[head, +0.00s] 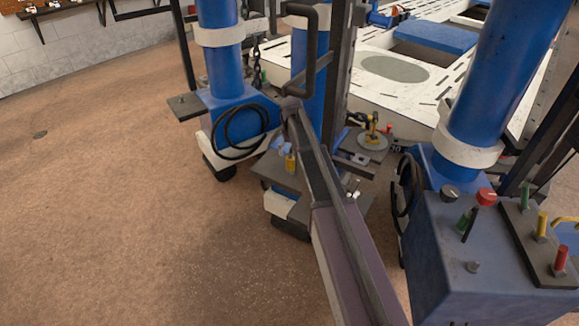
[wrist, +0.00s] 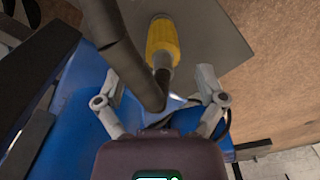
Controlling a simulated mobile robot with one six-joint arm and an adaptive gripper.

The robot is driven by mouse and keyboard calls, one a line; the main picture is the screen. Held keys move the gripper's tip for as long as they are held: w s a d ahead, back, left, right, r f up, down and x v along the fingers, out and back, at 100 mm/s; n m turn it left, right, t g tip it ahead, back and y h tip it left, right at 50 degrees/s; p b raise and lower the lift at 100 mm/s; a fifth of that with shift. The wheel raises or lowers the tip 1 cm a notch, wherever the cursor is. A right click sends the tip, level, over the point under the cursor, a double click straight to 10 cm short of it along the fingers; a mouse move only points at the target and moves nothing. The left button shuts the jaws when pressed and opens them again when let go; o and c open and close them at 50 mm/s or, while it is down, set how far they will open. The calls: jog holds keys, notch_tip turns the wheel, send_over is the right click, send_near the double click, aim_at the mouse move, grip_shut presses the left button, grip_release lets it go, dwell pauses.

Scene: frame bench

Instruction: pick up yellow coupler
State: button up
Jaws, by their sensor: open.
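The yellow coupler (wrist: 162,42) stands out in the wrist view at top centre, over a grey plate (wrist: 205,30), with a dark lower part towards me. In the head view a small yellow piece (head: 290,163), apparently the same coupler, sits on a grey plate beside a blue column base. My gripper (wrist: 158,80) is open, its two light grey fingers spread apart with the coupler beyond the gap between them. A thick dark bar or hose crosses in front, left of the coupler, and hides part of the gap. I cannot make out the gripper clearly in the head view.
Blue columns (head: 222,60) and a slotted white bench (head: 430,115) stand close around my arm. A blue control box (head: 480,250) with coloured knobs and fittings is at right. A looped black cable (head: 240,130) hangs nearby. Brown floor (head: 110,180) at left is clear.

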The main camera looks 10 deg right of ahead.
aim_at(290, 157)
jog(key=shift+f, duration=0.15)
dwell(0.3)
jog(key=shift+a+f+b, duration=0.15)
jog(key=shift+f+b, duration=2.4)
jog(key=shift+b, duration=0.1)
grip_shut()
